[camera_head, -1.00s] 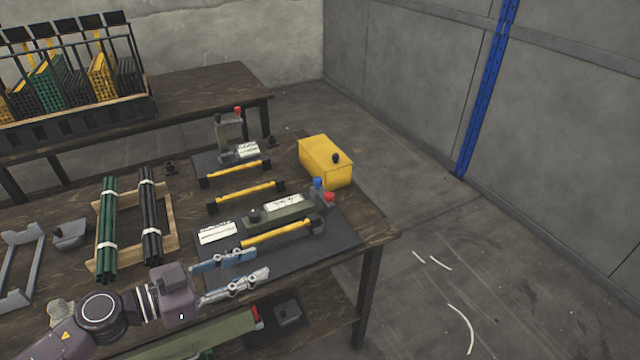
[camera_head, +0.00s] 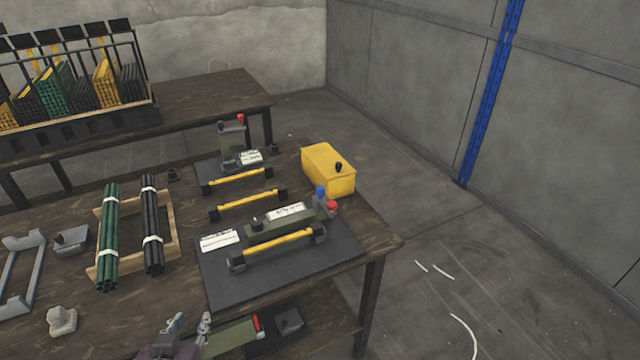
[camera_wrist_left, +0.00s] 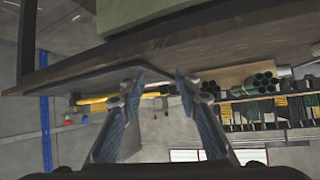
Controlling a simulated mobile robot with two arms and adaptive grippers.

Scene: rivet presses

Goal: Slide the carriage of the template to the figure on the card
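On the dark mat (camera_head: 222,283) lies a white card (camera_head: 219,240) with print too small to read. Beside it is a long green-grey fixture (camera_head: 270,226) with a black knob (camera_head: 256,223) near its left end and a white marked strip (camera_head: 286,211) on top. It looks like the template, the knob perhaps on its carriage. A yellow bar with dark ends (camera_head: 278,243) lies in front of it. My left gripper (camera_head: 189,322) is at the front table edge, apart from the mat. In the left wrist view its fingers (camera_wrist_left: 160,90) stand apart and empty. My right gripper is not in view.
A blue button (camera_head: 321,191) and red button (camera_head: 331,206) stand at the fixture's right end. Behind are two more yellow bars, a small press (camera_head: 232,145) and a yellow box (camera_head: 328,168). Green tubes (camera_head: 108,235) and black tubes (camera_head: 151,225) lie left. A lower shelf holds a green item (camera_head: 232,335).

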